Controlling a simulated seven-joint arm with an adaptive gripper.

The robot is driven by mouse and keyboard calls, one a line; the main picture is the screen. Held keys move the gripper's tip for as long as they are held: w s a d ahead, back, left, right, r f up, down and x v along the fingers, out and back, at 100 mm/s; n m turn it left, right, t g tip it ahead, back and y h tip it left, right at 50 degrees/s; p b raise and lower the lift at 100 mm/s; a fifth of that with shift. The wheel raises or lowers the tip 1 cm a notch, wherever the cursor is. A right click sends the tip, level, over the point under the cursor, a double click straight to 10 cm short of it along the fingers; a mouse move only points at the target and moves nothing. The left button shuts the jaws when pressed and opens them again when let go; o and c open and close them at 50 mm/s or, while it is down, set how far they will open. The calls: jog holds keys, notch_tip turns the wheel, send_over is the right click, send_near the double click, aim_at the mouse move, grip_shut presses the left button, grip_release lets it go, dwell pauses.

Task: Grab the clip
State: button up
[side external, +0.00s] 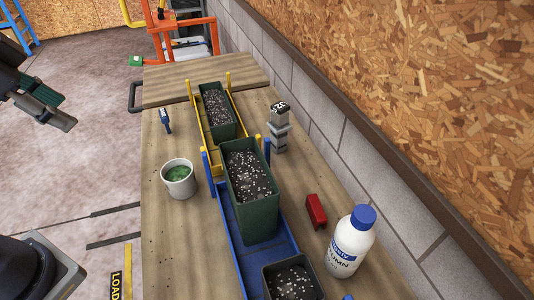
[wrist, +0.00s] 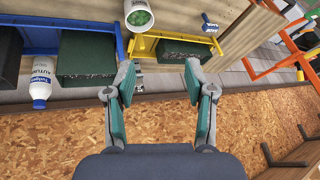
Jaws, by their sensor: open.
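A small blue and white item (side external: 165,120), which looks like the clip, lies on the wooden bench left of the yellow rack. It also shows in the wrist view (wrist: 210,24), near the top right, beyond the yellow rack. I cannot make out its details. My gripper (side external: 58,110) is at the left edge of the side view, above and well left of the bench. In the wrist view, my gripper (wrist: 160,79) has its two green-padded fingers spread apart with nothing held. The item lies outside the space between the fingers.
A white cup (side external: 179,178) with green contents stands near the item. Soil-filled green planters (side external: 250,190) sit in the yellow rack (side external: 205,125) and blue rack (side external: 232,235). A grey-black stack (side external: 279,130), red block (side external: 316,212) and white bottle (side external: 350,243) stand by the wall.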

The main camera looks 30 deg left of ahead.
jog(key=w+d+r+m+g, duration=0.1)
jog(key=w+d+r+m, duration=0.6)
jog(key=w+r+m, duration=0.4)
jog(key=m+g, duration=0.5)
jog(key=m, duration=0.8)
send_over(317, 207)
notch_tip(317, 207, down, 24)
notch_tip(317, 207, down, 10)
jog(key=shift+r, duration=0.2)
jog(key=shift+f, duration=3)
jog(key=c, duration=1)
